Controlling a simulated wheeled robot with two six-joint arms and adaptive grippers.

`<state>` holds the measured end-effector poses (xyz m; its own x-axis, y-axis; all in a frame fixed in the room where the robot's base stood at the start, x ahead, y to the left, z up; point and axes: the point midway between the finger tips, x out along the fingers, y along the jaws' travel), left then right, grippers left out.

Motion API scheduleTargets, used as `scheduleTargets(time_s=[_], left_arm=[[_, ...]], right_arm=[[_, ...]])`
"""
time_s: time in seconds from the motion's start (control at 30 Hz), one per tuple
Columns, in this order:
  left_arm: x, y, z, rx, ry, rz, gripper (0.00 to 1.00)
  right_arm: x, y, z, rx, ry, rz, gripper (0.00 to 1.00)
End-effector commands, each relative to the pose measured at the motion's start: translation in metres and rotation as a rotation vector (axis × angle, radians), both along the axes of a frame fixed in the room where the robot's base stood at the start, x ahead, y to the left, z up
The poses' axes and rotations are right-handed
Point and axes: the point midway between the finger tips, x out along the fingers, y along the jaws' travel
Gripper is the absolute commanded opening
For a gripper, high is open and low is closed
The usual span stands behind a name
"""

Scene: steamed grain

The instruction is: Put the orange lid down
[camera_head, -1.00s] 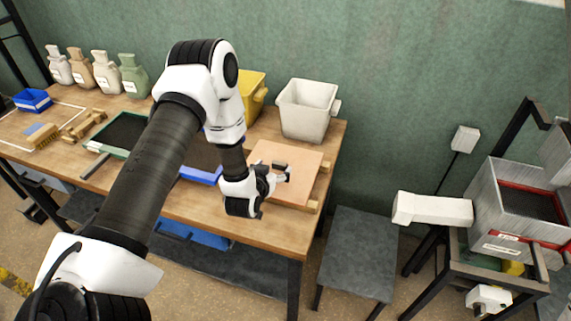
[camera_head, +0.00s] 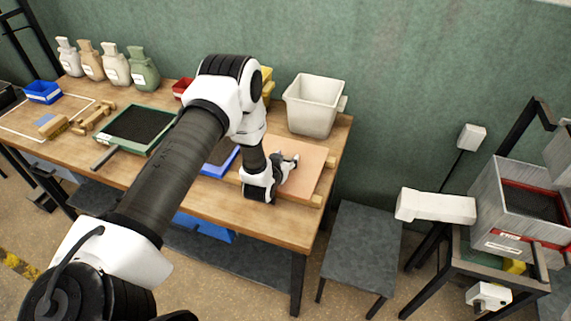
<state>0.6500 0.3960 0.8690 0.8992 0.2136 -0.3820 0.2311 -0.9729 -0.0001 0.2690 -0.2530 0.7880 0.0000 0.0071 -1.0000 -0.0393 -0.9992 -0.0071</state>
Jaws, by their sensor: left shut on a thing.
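The orange lid (camera_head: 308,169) is a flat, pale orange square board at the right end of the wooden table. It lies level over wooden bars, one of which shows at its right edge (camera_head: 330,164). From this view I cannot tell if it rests fully on them. My left gripper (camera_head: 289,163) is over the lid's left part, shut on its small dark handle. The gripper and wrist hide the handle and the lid's left edge. My right gripper is not in view.
A white bin (camera_head: 313,106) stands behind the lid. A blue-edged tray (camera_head: 221,160) is left of my wrist, and a green tray (camera_head: 135,125) farther left. A grey stool (camera_head: 362,245) stands right of the table. A metal box machine (camera_head: 490,210) is far right.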

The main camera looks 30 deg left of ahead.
Motion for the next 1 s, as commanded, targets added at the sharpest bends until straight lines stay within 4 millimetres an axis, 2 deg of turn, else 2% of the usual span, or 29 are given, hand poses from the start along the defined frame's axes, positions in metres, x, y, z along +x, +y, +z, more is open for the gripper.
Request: scheduleTargets(time_s=[0.27, 0.53, 0.77, 1.0], left_arm=[[0.000, 0.000, 0.005, -0.001, -0.001, 0.000, 0.00], [0.001, 0.000, 0.036, -0.002, -0.005, 0.001, 0.00], [-0.046, -0.031, 0.036, -0.001, 0.003, -0.003, 0.00], [-0.105, -0.071, 0.042, 0.001, 0.004, -0.005, 0.00]], right_arm=[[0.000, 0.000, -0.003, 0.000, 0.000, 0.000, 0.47], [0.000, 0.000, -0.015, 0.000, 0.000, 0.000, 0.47], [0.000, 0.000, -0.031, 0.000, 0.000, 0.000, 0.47], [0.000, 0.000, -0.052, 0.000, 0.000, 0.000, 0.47]])
